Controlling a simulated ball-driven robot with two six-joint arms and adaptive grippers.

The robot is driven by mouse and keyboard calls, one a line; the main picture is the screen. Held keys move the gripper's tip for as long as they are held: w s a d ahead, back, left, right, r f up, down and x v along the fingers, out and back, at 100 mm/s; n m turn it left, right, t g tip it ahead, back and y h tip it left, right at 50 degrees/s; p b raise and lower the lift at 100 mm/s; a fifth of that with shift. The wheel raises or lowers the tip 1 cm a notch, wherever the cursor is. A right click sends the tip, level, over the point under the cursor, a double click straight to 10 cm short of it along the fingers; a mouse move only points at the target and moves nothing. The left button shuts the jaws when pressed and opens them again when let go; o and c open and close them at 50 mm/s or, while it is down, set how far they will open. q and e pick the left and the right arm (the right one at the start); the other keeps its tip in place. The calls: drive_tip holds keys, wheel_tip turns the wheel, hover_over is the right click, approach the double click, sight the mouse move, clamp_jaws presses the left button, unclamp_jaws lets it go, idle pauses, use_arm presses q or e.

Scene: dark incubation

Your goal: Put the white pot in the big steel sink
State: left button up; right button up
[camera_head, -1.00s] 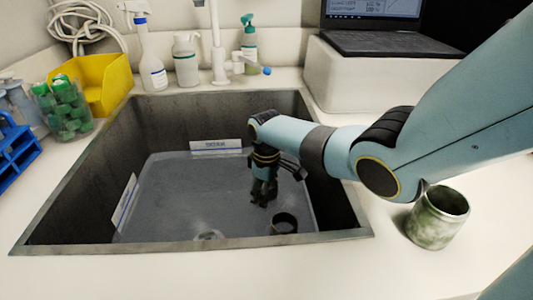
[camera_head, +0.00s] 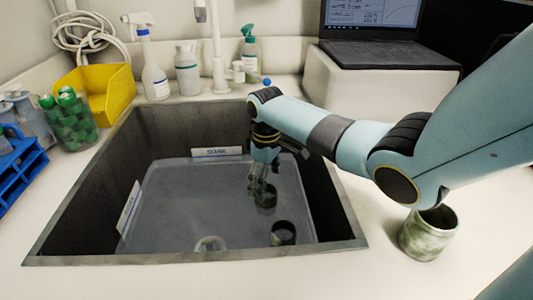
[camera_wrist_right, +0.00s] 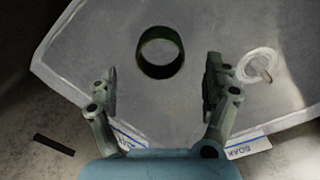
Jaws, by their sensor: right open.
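A pale pot with green mottling (camera_head: 428,236) stands upright on the counter right of the sink, below my right arm. The big steel sink (camera_head: 85,215) fills the middle of the head view. My right gripper (camera_head: 262,186) points down inside the sink, open. The right wrist view shows one dark round pot (camera_wrist_right: 160,52) beyond the parted fingers (camera_wrist_right: 162,85); I cannot tell which. My left gripper is not in view.
A spray bottle (camera_head: 153,75), yellow bin (camera_head: 103,90), green-capped tubes (camera_head: 72,122) and blue rack (camera_head: 20,170) stand left and behind. A laptop (camera_head: 380,52) sits on the raised block at back right. The front counter is clear.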

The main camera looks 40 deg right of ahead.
drive_tip(key=shift+r, duration=1.8)
